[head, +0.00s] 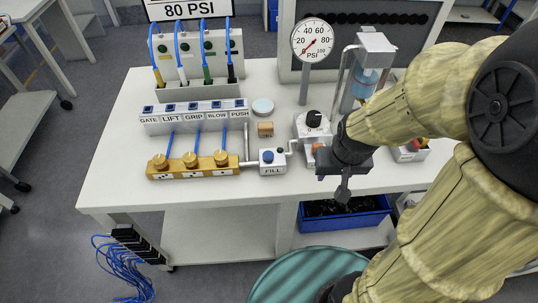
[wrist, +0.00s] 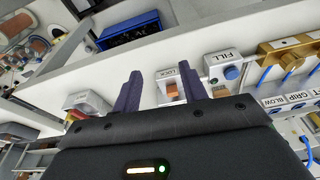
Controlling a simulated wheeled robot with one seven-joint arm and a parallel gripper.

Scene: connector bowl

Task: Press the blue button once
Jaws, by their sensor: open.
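The blue button (head: 268,156) is a small round cap on the white box labelled FILL (head: 272,169), near the front edge of the table. In the wrist view the blue button (wrist: 231,73) shows to the right of my right finger. My gripper (head: 343,190) is open and empty, in front of the table edge and to the right of the FILL box. In the wrist view my gripper (wrist: 163,74) has its two dark purple fingers apart, with an orange switch on a box labelled LOCK (wrist: 172,89) seen between them. My gripper is apart from the button.
Brass valves (head: 191,161) stand left of the FILL box, and a labelled connector row (head: 195,115) lies behind them. A pressure gauge (head: 313,40) and a black dial (head: 313,119) stand behind and right. A blue bin (head: 345,216) sits below the tabletop. The left table end is clear.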

